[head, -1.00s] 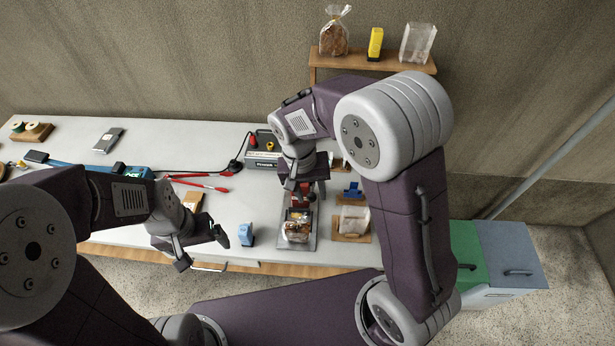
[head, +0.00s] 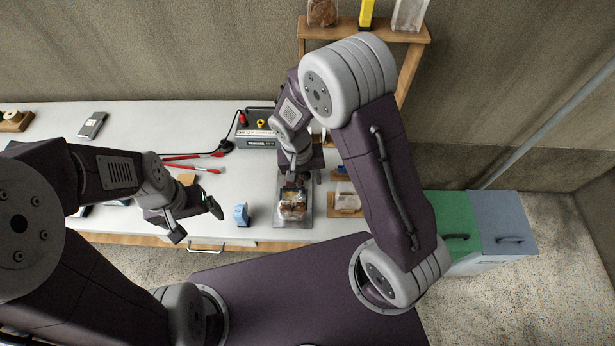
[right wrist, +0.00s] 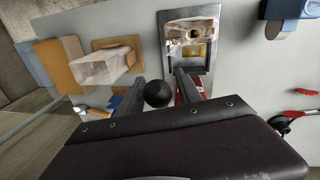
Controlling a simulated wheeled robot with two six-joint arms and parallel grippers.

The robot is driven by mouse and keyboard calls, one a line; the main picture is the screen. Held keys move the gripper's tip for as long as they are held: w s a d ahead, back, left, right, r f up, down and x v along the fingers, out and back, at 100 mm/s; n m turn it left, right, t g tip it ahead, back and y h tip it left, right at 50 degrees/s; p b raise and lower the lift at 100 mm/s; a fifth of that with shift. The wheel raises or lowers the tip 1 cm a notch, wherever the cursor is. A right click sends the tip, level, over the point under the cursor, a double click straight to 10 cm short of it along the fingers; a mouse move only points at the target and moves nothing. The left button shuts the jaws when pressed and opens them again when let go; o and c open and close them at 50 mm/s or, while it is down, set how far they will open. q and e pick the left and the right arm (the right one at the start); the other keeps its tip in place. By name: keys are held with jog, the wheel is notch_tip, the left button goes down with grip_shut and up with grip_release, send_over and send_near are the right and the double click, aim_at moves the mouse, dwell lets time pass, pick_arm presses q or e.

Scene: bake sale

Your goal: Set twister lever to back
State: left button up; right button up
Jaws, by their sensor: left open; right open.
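A black ball knob (right wrist: 157,94), which looks like the twister's lever end, shows in the right wrist view. It lies between the two fingers of my right gripper (right wrist: 160,92), which is open; I cannot tell whether they touch it. Beyond it is a metal plate (right wrist: 212,66) with a clear bag of baked goods (right wrist: 192,35) on it. In the head view the bag (head: 292,205) sits on the plate (head: 293,222), and my right gripper (head: 294,180) hides the lever. My left gripper (head: 196,222) is open and empty, left of a small blue device (head: 240,214).
A black-and-grey box (head: 257,130) with red and yellow parts stands behind my right gripper. A wooden board (head: 345,211) with a wrapped item is right of the plate. Red-handled tools (head: 190,163) lie at the left. Green and blue-grey bins (head: 445,222) stand at the right.

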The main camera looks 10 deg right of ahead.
grip_shut()
jog(key=shift+w, duration=0.1)
dwell(1.3)
